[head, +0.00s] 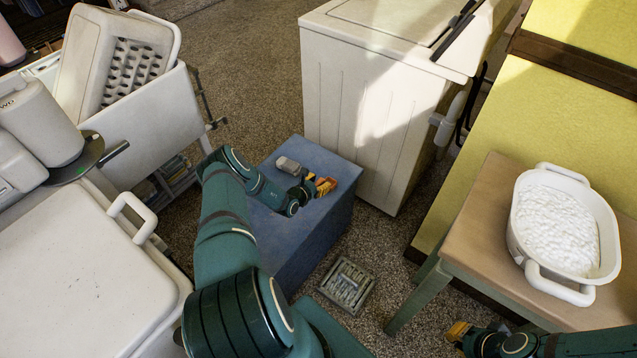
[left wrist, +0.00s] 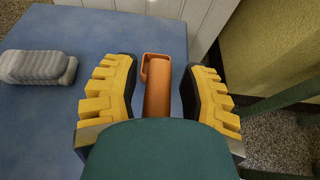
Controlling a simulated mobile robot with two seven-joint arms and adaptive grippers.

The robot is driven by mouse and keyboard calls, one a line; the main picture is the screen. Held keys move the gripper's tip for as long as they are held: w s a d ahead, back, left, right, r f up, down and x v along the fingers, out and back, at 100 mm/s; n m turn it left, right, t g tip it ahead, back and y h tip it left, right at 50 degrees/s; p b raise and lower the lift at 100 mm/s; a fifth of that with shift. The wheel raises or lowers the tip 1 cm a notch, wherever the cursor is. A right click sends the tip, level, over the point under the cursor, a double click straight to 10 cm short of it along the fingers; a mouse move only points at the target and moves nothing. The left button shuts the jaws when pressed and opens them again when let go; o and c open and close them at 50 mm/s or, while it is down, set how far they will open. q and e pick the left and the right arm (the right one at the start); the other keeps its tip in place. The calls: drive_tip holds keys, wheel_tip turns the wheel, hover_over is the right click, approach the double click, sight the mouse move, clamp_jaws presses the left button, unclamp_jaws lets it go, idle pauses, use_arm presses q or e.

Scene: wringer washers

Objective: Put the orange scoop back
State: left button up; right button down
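The orange scoop (left wrist: 157,90) lies on the blue block-like stand (head: 322,222), which also shows in the left wrist view (left wrist: 105,30). My left gripper (head: 326,186) is over the stand's far right part. In the left wrist view its two yellow fingers (left wrist: 158,92) are apart, one on each side of the scoop, with a gap on both sides. My own wrist hides the scoop's near end. A white tub (head: 515,235) full of white powder stands on the wooden table at the right. My right gripper (head: 458,331) is low at the bottom right; its opening is unclear.
A grey brush-like block (head: 288,165) lies on the stand left of my left gripper; it also shows in the left wrist view (left wrist: 37,67). A white washer (head: 370,110) stands behind. The wooden table (head: 477,232) is at right. A floor drain (head: 346,286) lies in front.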

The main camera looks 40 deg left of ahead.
use_arm(q)
drive_tip(key=shift+r, duration=0.25)
drive_tip(key=p+v, duration=0.4)
drive_tip(key=v, duration=0.8)
drive_tip(key=d+r+m+g+h, duration=0.4)
drive_tip(key=d+m, duration=0.3)
drive_tip(key=d, duration=0.6)
drive_tip(key=d+r+m+g+h, duration=0.1)
drive_tip(key=d+m+g+h, duration=0.45)
drive_tip(key=d, duration=0.85)
drive_tip(key=s+d+r+m+g+y, duration=0.2)
drive_tip(key=s+d+r+m+g, duration=0.3)
drive_tip(key=s+d+m, duration=0.6)
wheel_tip(320, 180, up, 7)
drive_tip(key=d+m+t+y, duration=0.1)
drive_tip(key=m+t+y, duration=0.1)
drive_tip(key=m, duration=1)
drive_tip(key=shift+w+d+t, duration=0.2)
drive_tip(key=shift+d+t, duration=0.15)
